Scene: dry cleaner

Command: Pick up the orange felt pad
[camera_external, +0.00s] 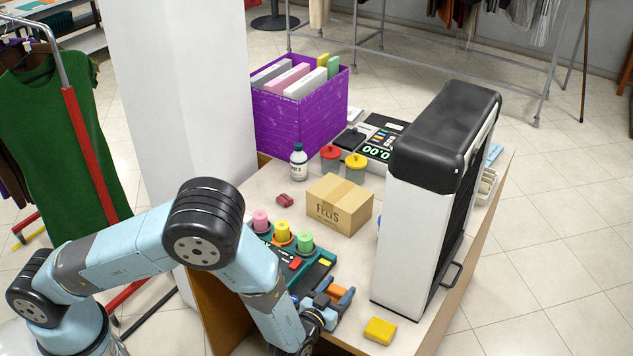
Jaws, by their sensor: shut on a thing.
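My gripper (333,296), with blue fingers, is low over the near part of the table, at the near end of the teal tray (322,267). It is shut on the orange felt pad (337,290), a small orange piece showing between the fingers. The fingers hide part of the pad. I cannot tell whether the pad still touches the tray or is clear of it.
A purple crate (300,117) is at the back.

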